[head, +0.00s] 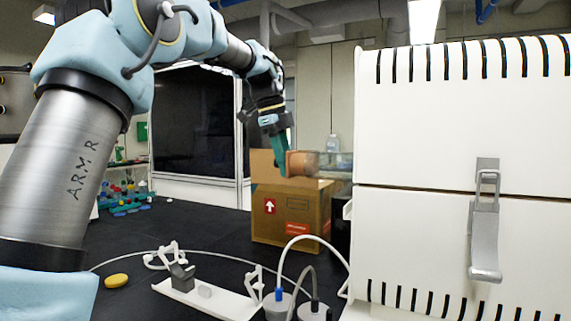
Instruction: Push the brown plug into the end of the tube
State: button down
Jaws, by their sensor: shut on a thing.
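My gripper (283,158) is at the upper middle of the head view, reaching down from the arm with its teal fingers. It is shut on the brown plug (303,163), a short round orange-brown piece lying on its side. The tube (337,164) appears as a dim see-through cylinder between the plug and the white machine's left side. The plug's right side is at or very near the tube's left end. I cannot tell whether the plug is inside the tube or only against it.
The white freeze dryer (455,125) with a metal latch fills the right. A cardboard box (285,228) stands below the plug. A white holder (210,297), cabled containers (313,311) and a yellow oval piece (116,281) are on the black table (180,228). The table's left middle is clear.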

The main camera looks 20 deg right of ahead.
aim_at(301, 163)
jog(key=shift+s+d, duration=1.25)
jog(key=shift+s, duration=0.3)
jog(key=c, duration=0.6)
grip_release()
jog(key=shift+r, duration=0.1)
jog(key=shift+p+v, duration=2.9)
jog(key=shift+v, duration=0.6)
